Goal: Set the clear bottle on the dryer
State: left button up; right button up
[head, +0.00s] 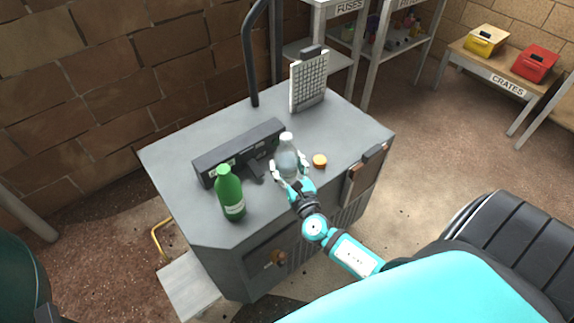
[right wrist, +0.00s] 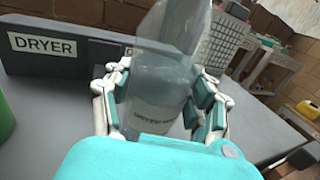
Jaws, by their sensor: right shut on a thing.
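The clear bottle (head: 286,153) is upright, with a white cap and a pale label. My right gripper (head: 289,173) is shut on it, with fingers on both sides. The right wrist view shows the bottle (right wrist: 163,75) between the finger pads of the gripper (right wrist: 160,108); its base is hidden. The dryer (head: 210,214) is a grey cabinet with a flat top and a dark raised panel, marked DRYER in the right wrist view (right wrist: 45,45). The bottle is over the dryer's top, in front of the panel; I cannot tell whether it touches the surface. My left gripper is not in view.
A green bottle (head: 230,193) stands on the top to the left. A small orange round item (head: 320,160) lies right of the gripper. A gridded panel (head: 308,82) stands at the back. Shelves (head: 365,45) stand behind.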

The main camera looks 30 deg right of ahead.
jog(key=shift+f, duration=0.15)
jog(key=o, duration=1.2)
